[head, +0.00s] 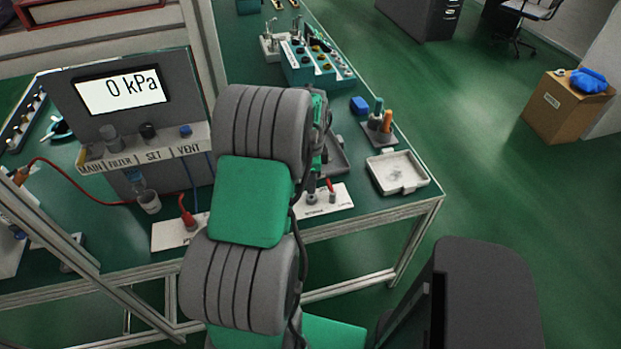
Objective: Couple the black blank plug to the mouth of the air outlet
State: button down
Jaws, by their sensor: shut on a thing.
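My gripper (314,172) points down at the right side of my arm, which hides much of it. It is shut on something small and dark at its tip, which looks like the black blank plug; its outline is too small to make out. Below it is a white plate (338,203) with a grey upright fitting (311,197), which looks like the air outlet, and a red-handled part (331,187) beside it. I cannot tell whether the plug touches the fitting's mouth.
A grey panel (62,97) reading 0 kPa stands left, with a red hose (75,187) to a red connector (187,213) on another white plate.

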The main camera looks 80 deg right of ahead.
jog(key=shift+f, duration=0.8)
jog(key=shift+f+b, duration=1.1)
jog(key=shift+f, duration=0.3)
dwell(0.5)
jog(key=c, duration=1.1)
grip_release()
jog(key=shift+r, duration=0.1)
notch_tip(320, 180, up, 8)
jog(key=shift+f, duration=0.15)
